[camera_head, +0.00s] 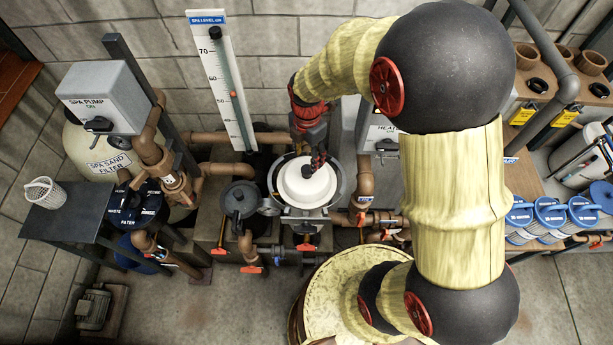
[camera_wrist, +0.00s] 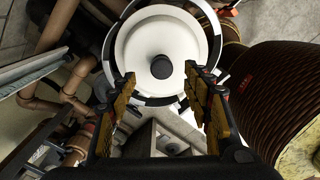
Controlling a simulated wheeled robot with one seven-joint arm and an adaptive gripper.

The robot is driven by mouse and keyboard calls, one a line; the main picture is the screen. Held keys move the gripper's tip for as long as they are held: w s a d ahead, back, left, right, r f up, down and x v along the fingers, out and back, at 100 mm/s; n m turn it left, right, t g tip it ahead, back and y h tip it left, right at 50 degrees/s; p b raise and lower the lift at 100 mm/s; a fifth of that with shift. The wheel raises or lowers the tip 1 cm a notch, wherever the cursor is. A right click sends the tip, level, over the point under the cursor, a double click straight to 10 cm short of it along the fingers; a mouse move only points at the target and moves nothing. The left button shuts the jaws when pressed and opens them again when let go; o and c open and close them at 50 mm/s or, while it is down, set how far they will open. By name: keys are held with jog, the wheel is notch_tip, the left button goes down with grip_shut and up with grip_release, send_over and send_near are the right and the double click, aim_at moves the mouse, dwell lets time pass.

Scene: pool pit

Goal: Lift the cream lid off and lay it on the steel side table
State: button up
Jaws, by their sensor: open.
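The cream lid (camera_head: 296,190) lies flat on a round white pot-like housing (camera_head: 338,176) at the middle of the head view. It has a dark knob at its centre. In the wrist view the lid (camera_wrist: 135,45) and its dark knob (camera_wrist: 161,66) are in plain sight. My gripper (camera_head: 314,160) is just above the lid, near the knob. In the wrist view my gripper (camera_wrist: 161,82) is open, its fingers on either side below the knob, with nothing between them. A dark grey side table (camera_head: 60,228) stands at the far left.
A white basket (camera_head: 44,193) stands on the side table's left part; its right part is bare. A grey lidded pot (camera_head: 240,201) is left of the housing. Brown pipes (camera_head: 210,137) and a level gauge (camera_head: 222,80) stand behind. Blue-topped filters (camera_head: 552,216) are at right.

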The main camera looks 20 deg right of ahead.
aim_at(307, 168)
jog(key=shift+s+a+f+p, duration=0.1)
jog(key=shift+f+p, duration=0.1)
jog(key=shift+f, duration=1.55)
jog(key=shift+s+a+f+p, duration=0.1)
jog(key=shift+f+p, duration=0.1)
jog(key=shift+f, duration=1.55)
jog(key=shift+c, duration=0.5)
jog(key=c, duration=1.1)
grip_shut()
